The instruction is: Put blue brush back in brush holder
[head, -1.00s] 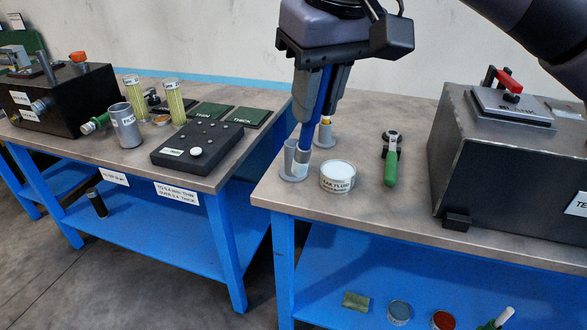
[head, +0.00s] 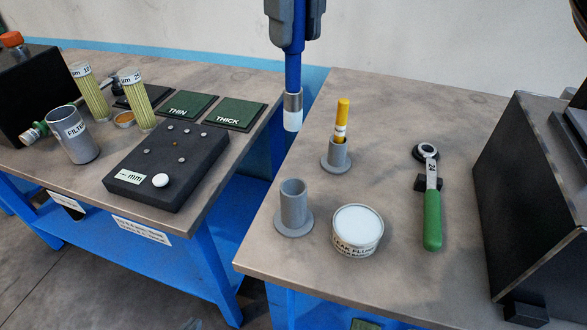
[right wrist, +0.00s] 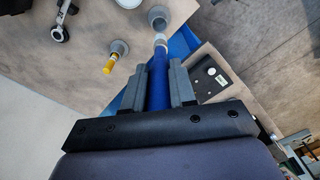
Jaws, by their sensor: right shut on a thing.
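The blue brush (head: 292,70) hangs upright with its white tip down, above the left back edge of the right table. My right gripper (head: 294,25) is shut on its handle; the right wrist view also shows the gripper (right wrist: 157,82) with the brush between its fingers. An empty grey brush holder (head: 294,208) stands on the table near its left edge, nearer than the brush tip and apart from it. It also shows beyond the tip in the right wrist view (right wrist: 157,19). A second grey holder (head: 337,157) holds a yellow brush (head: 342,119). My left gripper is not in view.
A white-topped tin (head: 357,230) stands close right of the empty holder. A green-handled wrench (head: 432,215) lies further right, beside a large dark box (head: 535,190). On the left table are a black gauge block (head: 165,165), a grey filter cup (head: 73,135) and green pads.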

